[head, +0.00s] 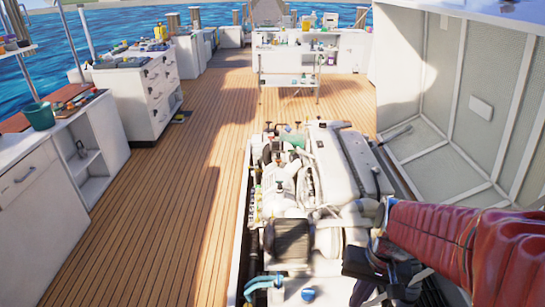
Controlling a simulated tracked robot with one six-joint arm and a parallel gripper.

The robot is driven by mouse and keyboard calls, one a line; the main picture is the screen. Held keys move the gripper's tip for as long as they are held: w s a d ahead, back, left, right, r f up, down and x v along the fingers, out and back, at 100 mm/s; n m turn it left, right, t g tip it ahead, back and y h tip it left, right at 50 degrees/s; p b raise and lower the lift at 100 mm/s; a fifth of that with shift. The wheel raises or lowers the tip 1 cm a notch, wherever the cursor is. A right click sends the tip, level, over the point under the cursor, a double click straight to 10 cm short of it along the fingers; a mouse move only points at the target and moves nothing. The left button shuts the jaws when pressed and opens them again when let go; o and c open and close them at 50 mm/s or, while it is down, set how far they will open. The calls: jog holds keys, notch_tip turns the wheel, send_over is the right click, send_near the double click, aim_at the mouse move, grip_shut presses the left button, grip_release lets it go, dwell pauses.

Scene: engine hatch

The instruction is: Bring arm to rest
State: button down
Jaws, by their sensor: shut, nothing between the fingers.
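My arm in its red padded sleeve (440,238) reaches in from the right edge of the head view. Its dark end, my gripper (378,272), is at the lower right, over the right side of the engine hatch. My gripper is shut and holds nothing that I can see. The fingertips are small and hard to tell from the dark parts around them. The white engine (335,165) sits in the open hatch, left of and beyond my gripper. I cannot tell whether my gripper touches anything there.
The raised hatch cover (470,100) stands along the right. White cabinets (150,85) line the left, with a green bucket (39,115) on the nearer counter. A white workbench (290,60) with bottles stands at the back. The wooden deck (180,200) left of the hatch is clear.

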jog(key=s+a+r+n+t, duration=0.1)
jog(key=s+r+t, duration=0.1)
jog(key=r, duration=0.5)
jog(key=s+a+r+n+t+h, duration=0.1)
jog(key=a+r+n+t, duration=0.1)
jog(key=r, duration=0.5)
jog(key=shift+s+a+t, duration=0.2)
jog(key=shift+s+t, duration=0.15)
jog(key=shift+t, duration=0.45)
jog(key=shift+r, duration=0.1)
dwell(0.8)
